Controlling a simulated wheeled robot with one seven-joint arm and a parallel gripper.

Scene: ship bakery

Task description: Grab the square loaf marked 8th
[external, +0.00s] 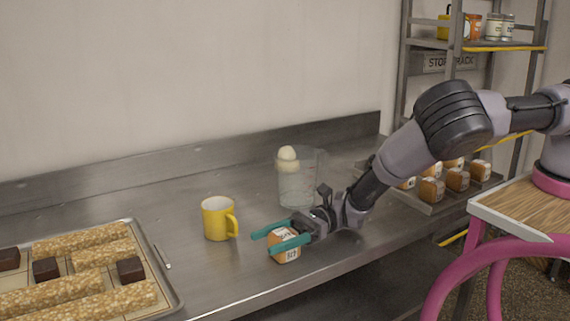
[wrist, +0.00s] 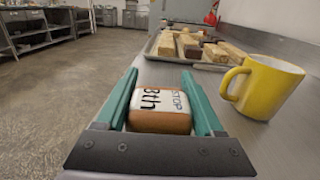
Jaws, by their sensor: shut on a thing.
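In the external view the loaf (external: 287,256) is at the front edge of the steel counter. My gripper (external: 272,240) has its teal fingers on either side of it, shut on it. The fingers also show in the wrist view (wrist: 160,92), along the loaf's two sides. I cannot tell whether the loaf touches the counter. Its far side is hidden.
A yellow mug (external: 217,219) stands left of my gripper. A clear container (external: 297,183) with pale round items stands behind it. A tray (external: 168,290) of bars lies at left. Several other small loaves (external: 457,180) sit on a tray at right, beside a rack (external: 430,70).

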